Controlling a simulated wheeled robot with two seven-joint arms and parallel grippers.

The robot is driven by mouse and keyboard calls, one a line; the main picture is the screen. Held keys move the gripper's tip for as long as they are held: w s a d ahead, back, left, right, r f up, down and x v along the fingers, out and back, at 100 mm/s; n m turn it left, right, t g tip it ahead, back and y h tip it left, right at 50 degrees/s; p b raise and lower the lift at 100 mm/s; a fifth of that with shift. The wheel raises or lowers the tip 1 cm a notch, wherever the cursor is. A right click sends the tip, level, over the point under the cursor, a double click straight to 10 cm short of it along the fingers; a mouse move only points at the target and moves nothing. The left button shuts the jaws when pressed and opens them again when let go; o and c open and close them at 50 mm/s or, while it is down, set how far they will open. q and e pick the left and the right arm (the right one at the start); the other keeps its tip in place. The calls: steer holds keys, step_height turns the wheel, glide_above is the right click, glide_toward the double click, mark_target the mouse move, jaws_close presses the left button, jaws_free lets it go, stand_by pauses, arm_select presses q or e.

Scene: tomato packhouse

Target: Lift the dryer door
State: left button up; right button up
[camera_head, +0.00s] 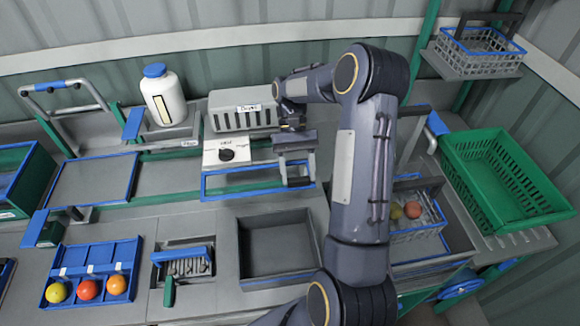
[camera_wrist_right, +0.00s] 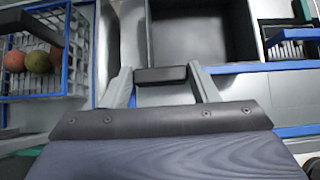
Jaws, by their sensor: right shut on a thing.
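The dryer (camera_head: 242,110) is a grey slotted box at the back of the bench, with a white knob panel (camera_head: 226,152) below it. A flat blue-edged frame, which looks like the dryer door (camera_head: 240,192), lies in front of the panel. My right gripper (camera_head: 298,182) reaches down at the frame's right end, fingers pointing down. In the right wrist view, a short dark bar (camera_wrist_right: 160,74), perhaps the door's handle, sits between the fingers of my right gripper (camera_wrist_right: 162,88), which is shut on it. The gripper hides part of the frame. My left gripper is not in view.
A dark open bin (camera_head: 275,245) stands in front of the frame. A wire basket with fruit (camera_head: 415,232) and a green crate (camera_head: 500,180) are on the right. A white bottle (camera_head: 163,95) stands left of the dryer. A blue tray (camera_head: 92,270) holds three fruits.

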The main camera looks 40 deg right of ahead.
steer(key=shift+w+d+r+g+y, duration=0.1)
steer(key=shift+w+r+g+y, duration=0.2)
steer(key=shift+r+g+y, duration=0.35)
steer(key=shift+f+g, duration=0.15)
steer(key=shift+g, duration=0.1)
steer(key=o, duration=1.4)
steer(key=shift+h, duration=0.25)
